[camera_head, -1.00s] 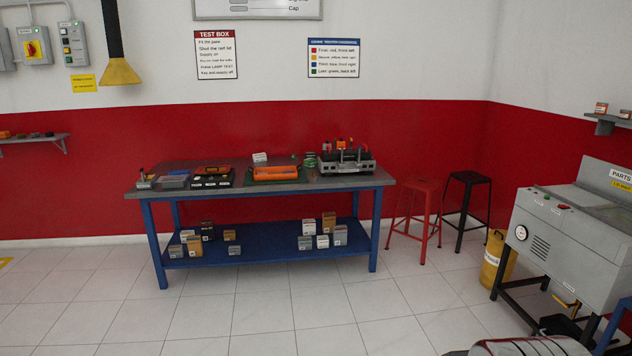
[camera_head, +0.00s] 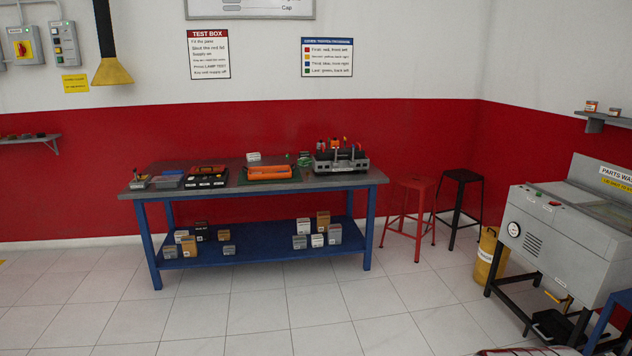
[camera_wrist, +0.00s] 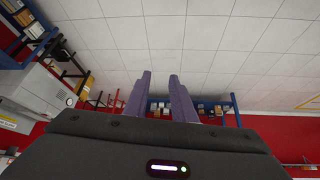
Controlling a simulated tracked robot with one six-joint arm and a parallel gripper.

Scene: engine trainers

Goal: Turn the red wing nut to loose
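A dark grey engine trainer (camera_head: 340,160) stands at the right end of the blue-legged workbench (camera_head: 230,186), across the room. Small red and orange parts (camera_head: 335,143) stick up from its top. They are too small to tell whether one is the red wing nut, or how it is turned. My gripper (camera_wrist: 160,75) shows in the wrist view with two purple fingers apart and nothing between them. It is far from the bench, which appears beyond the fingers. The head view does not show my gripper.
An orange unit (camera_head: 270,172) and dark trays (camera_head: 207,178) share the bench top. Boxes (camera_head: 317,240) sit on its lower shelf. A red stool (camera_head: 416,183) and black stool (camera_head: 461,176) stand right of the bench, near a grey parts washer (camera_head: 560,235). The tiled floor (camera_head: 270,315) before the bench is clear.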

